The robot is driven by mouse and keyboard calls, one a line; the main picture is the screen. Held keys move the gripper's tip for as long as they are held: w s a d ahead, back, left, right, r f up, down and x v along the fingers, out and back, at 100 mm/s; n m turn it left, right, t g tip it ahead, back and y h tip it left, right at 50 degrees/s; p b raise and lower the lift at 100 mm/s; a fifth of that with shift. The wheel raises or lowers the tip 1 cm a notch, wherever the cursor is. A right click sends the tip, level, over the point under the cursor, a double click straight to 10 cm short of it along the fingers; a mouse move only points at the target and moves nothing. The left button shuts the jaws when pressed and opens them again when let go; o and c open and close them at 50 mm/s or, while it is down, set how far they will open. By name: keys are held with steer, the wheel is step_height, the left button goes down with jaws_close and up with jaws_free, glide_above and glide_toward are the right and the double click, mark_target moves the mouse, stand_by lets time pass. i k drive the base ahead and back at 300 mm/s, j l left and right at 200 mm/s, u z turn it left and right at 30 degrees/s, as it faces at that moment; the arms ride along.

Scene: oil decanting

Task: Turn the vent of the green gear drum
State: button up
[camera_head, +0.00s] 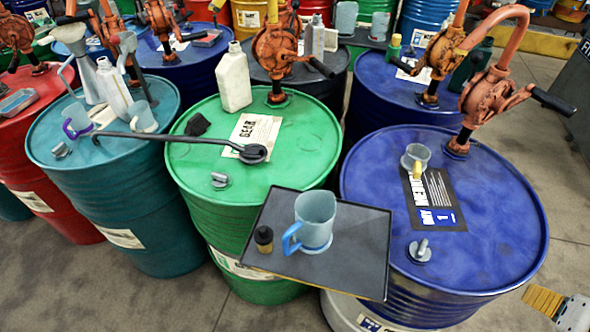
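The green gear drum (300,170) stands upright in the middle, its paper label reading GEAR. A grey vent fitting (220,181) with a small raised handle sits near the front left of its lid. A black long-handled tool (175,138) lies across the lid, its round end on the label, its other end over the teal drum. What appears to be a part of my gripper (560,306), a ribbed yellow pad and a grey piece, shows at the bottom right corner. It is apart from the green drum, beyond the blue drum. Most of it is cut off, and its opening is hidden.
A dark tray (350,275) with a blue-grey jug (315,218) and small dark bottle (264,239) overlaps the green drum's front right. A white bottle (233,78) and orange pump (275,50) stand at its back. Blue (490,230) and teal (60,150) drums flank it.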

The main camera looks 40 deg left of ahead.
mark_target(223, 179)
steer(key=u, duration=1.8)
